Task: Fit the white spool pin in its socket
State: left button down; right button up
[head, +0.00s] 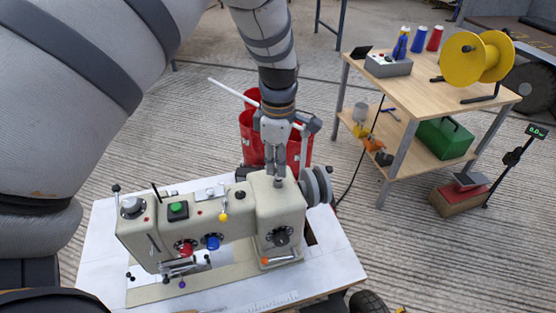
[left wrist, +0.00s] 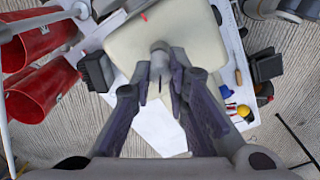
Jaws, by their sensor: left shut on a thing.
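The cream sewing machine (head: 190,225) stands on a white tabletop (head: 335,270). My left gripper (head: 280,178) points down just above the right end of the machine's top. In the left wrist view its fingers (left wrist: 160,88) are shut on a short pale grey-white pin (left wrist: 160,62), which I take to be the spool pin. The pin is over the machine's cream top (left wrist: 190,42). Its lower end and the socket are hidden by the fingers, so I cannot tell whether it touches. My right gripper is not in view.
A grey handwheel (head: 318,186) sits close to the right of the gripper. Red bins (head: 250,125) and a white rod (head: 232,92) are behind it. A wooden bench (head: 410,92) with a yellow reel (head: 470,58) stands at the right. Knobs and buttons line the machine's left part.

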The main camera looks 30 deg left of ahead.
pick_arm(q)
jog(key=shift+f, duration=0.15)
jog(key=c, duration=1.5)
grip_release()
jog(key=shift+o, duration=0.2)
notch_tip(320, 180, up, 12)
